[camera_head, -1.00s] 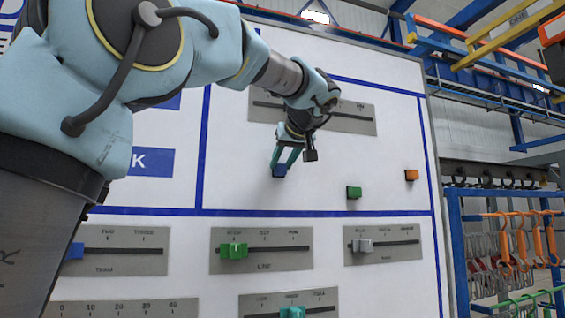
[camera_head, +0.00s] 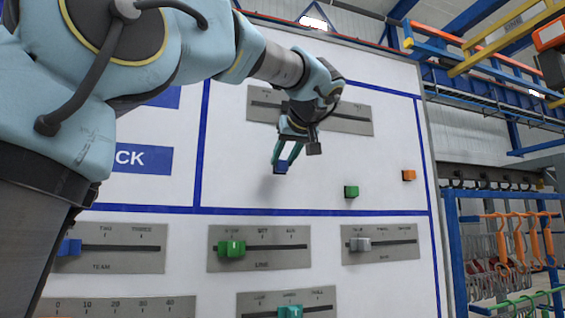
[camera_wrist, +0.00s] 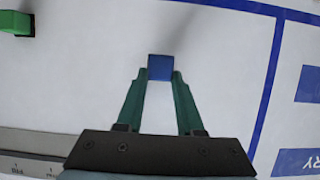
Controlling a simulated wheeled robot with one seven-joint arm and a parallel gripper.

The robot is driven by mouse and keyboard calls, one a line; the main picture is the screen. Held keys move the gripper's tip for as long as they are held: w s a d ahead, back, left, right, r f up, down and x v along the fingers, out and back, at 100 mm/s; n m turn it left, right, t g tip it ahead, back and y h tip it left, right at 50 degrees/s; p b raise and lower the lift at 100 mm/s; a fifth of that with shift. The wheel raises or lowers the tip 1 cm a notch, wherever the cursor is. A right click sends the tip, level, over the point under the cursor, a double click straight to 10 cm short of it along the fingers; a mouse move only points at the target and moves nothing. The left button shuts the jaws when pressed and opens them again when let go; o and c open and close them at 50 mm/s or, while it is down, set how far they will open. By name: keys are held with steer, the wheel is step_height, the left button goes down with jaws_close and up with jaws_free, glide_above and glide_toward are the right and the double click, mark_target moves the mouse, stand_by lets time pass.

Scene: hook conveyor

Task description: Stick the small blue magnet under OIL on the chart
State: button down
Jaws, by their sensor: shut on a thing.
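The small blue magnet (camera_head: 280,167) is between the fingertips of my gripper (camera_head: 284,160), in front of a blank white panel of the chart (camera_head: 235,150). In the wrist view, the magnet (camera_wrist: 160,67) shows its square face at the tips of my gripper's green fingers (camera_wrist: 160,76), which are shut on it. A dark shadow falls on the board beside it. I cannot tell whether the magnet touches the board.
A green magnet (camera_head: 351,192) and an orange magnet (camera_head: 409,175) sit to the right on the same panel. Slider plates, one with a green knob (camera_head: 231,248), line the board below. A blue rack with orange hooks (camera_head: 520,240) stands right of the board.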

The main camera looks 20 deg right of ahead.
mark_target(283, 166)
steer(key=shift+s+a+b, duration=0.15)
steer(key=shift+s+b, duration=0.5)
steer(key=shift+s, duration=0.4)
steer(key=shift+s+a+b, duration=0.1)
steer(key=shift+s+b, duration=0.5)
steer(key=shift+s, duration=0.45)
